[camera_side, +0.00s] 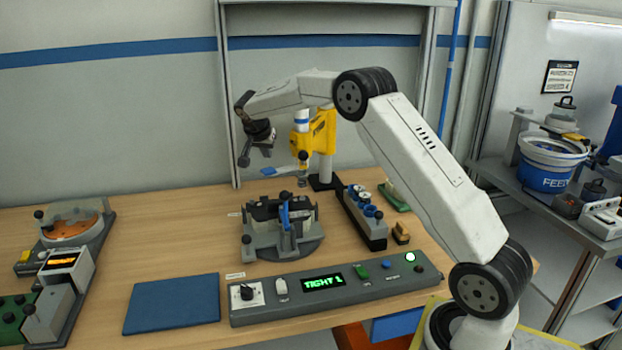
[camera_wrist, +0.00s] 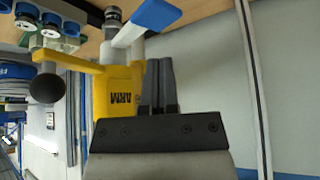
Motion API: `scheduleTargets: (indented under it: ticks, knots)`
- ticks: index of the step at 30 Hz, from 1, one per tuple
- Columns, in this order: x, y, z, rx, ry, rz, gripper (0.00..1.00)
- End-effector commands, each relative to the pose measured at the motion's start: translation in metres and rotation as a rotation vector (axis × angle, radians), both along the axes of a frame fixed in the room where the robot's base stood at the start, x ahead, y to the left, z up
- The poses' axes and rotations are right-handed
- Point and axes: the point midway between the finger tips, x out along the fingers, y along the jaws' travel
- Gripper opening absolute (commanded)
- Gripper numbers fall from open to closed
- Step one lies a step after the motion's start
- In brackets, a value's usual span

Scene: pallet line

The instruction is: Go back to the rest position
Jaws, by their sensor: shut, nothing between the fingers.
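My gripper (camera_side: 262,143) hangs in the air at the end of my raised arm, above the back of the wooden bench and left of a yellow machine (camera_side: 320,130) on a stand. In the wrist view, the two dark fingers of my gripper (camera_wrist: 159,64) lie side by side, shut with nothing held. The yellow machine (camera_wrist: 118,95), marked ARM, is close to them in that picture, with its blue-ended lever (camera_wrist: 150,20); I cannot tell the exact gap. In the side view the fingertips are small and partly hard to make out.
A grey round fixture (camera_side: 283,245) stands mid-bench, below and in front of my gripper. A rack with blue-topped parts (camera_side: 364,222) is to its right. A control panel (camera_side: 330,292) reading "TIGHT" and a blue mat (camera_side: 172,304) lie in front. A metal frame post (camera_side: 228,100) rises behind.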

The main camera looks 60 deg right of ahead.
Motion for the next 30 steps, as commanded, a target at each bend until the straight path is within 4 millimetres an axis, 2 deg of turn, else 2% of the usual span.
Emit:
scheduleTargets:
  ticks: [6, 20, 26, 30]
  knots:
    - [0.0, 0.0, 0.009, -0.001, -0.002, 0.0, 0.0]
    - [-0.001, 0.003, 0.009, 0.004, 0.004, 0.012, 0.0]
    - [-0.008, 0.023, 0.004, 0.027, 0.033, 0.094, 0.0]
    - [-0.02, 0.047, -0.002, 0.056, 0.067, 0.199, 0.0]
